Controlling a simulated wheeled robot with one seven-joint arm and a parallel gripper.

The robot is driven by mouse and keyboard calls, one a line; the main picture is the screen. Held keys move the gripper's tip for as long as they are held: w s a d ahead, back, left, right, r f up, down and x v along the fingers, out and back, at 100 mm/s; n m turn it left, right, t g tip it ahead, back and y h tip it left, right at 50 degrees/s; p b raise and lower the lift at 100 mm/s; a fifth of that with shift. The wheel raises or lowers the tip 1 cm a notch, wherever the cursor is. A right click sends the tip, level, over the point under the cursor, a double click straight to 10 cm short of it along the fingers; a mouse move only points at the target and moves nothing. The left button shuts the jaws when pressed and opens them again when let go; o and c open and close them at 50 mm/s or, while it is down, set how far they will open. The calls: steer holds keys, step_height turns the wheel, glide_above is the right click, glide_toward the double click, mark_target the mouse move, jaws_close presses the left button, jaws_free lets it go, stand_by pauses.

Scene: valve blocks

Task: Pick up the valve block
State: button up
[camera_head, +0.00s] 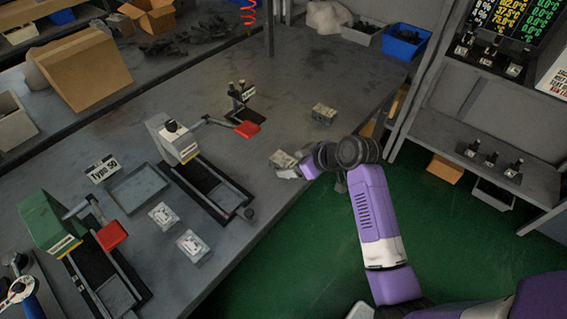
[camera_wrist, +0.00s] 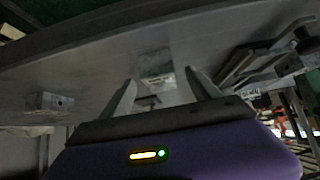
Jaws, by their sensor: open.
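A grey valve block (camera_head: 283,159) sits near the right edge of the workbench, next to my gripper (camera_head: 298,174), which partly overlaps it in the head view. In the wrist view my gripper (camera_wrist: 165,85) is open. A block (camera_wrist: 156,66) shows ahead, between the two spread fingers in the picture, and I see no contact. A second valve block (camera_head: 323,114) stands farther back on the bench; a block (camera_wrist: 48,103) also shows at the left of the wrist view. Two paler blocks (camera_head: 163,215) (camera_head: 193,246) lie at the front of the bench, beside a shallow tray.
A lever fixture with a red handle (camera_head: 247,129) and a green fixture (camera_head: 47,222) stand on the workbench (camera_head: 310,75). The shallow grey tray (camera_head: 138,187) lies between them. A blue bin (camera_head: 405,41) is at the back. A shelf unit (camera_head: 480,130) stands at right, past green floor.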

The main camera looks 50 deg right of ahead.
steer(key=shift+x, duration=1.45)
steer(key=shift+s, duration=0.1)
steer(key=shift+c, duration=0.4)
jaws_close()
